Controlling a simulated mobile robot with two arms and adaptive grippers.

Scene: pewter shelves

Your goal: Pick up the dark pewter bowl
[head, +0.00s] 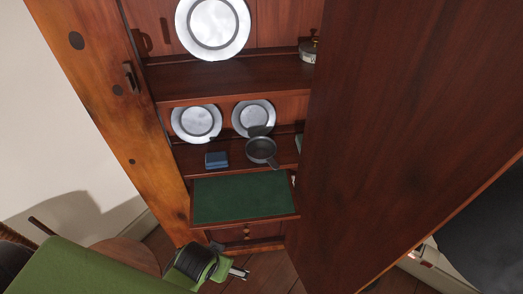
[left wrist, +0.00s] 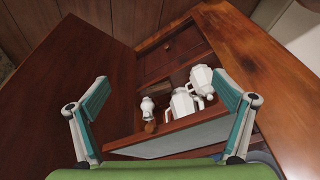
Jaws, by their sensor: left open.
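The dark pewter bowl (head: 261,150) is a small, round, dark grey bowl with flat handles. It sits on a shelf inside the wooden cabinet, in front of a pewter plate (head: 253,117). My left gripper (head: 236,262) is low in front of the cabinet, below and apart from the bowl. In the left wrist view my left gripper (left wrist: 168,92) is open, its two teal-edged fingers wide apart with nothing between them. I cannot make out the bowl in that view. My right gripper is not in view.
A blue box (head: 216,160) lies left of the bowl. A green-topped board (head: 244,199) juts out below the shelf. The large open door (head: 410,120) closes off the right side. The left wrist view shows pale jugs (left wrist: 184,104) on a cabinet shelf.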

